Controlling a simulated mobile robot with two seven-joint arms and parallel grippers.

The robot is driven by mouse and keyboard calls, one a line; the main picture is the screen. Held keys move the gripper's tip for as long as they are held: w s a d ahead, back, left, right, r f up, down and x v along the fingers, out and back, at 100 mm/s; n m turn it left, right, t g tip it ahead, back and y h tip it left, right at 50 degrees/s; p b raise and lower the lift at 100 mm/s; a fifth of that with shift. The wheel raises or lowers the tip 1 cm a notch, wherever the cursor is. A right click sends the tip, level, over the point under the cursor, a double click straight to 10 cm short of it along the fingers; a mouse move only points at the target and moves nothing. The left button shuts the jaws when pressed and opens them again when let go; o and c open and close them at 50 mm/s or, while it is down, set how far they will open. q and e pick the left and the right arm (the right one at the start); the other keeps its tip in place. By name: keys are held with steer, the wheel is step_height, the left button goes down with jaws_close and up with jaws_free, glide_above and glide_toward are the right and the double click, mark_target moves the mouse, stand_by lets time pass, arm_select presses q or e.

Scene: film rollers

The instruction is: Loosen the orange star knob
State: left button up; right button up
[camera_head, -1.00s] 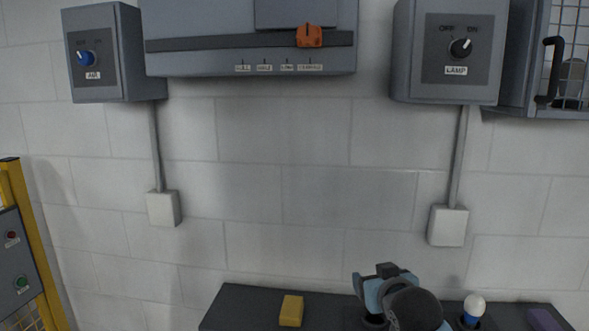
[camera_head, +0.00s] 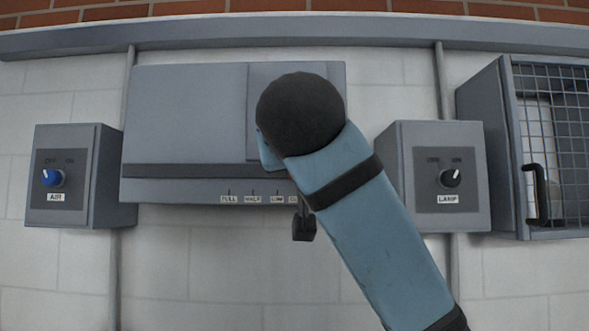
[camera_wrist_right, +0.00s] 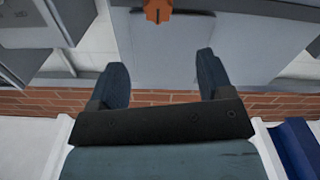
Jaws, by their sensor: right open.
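The orange star knob (camera_wrist_right: 158,10) shows at the top edge of the right wrist view, partly cut off, on a grey panel. In the head view my right arm covers it. My right gripper (camera_wrist_right: 160,58) is open and empty, its two dark blue fingers wide apart. The knob appears beyond the fingertips, roughly midway between them, and is not touched. In the head view my arm hides most of this gripper in front of the grey wall box (camera_head: 185,110). My left gripper is not in view.
The box has a dark slot (camera_head: 160,171) above labels reading FULL, HALF and LOW. An AIR switch box (camera_head: 62,205) stands left and a LAMP switch box (camera_head: 450,215) right, near my arm. A mesh-door cabinet (camera_head: 485,150) is at far right.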

steer(key=w+p, duration=0.4)
steer(key=w, duration=0.9)
steer(key=shift+w+d+p, duration=0.15)
steer(key=shift+w+p, duration=0.2)
steer(key=shift+f, duration=0.1)
steer(key=shift+c, duration=0.2)
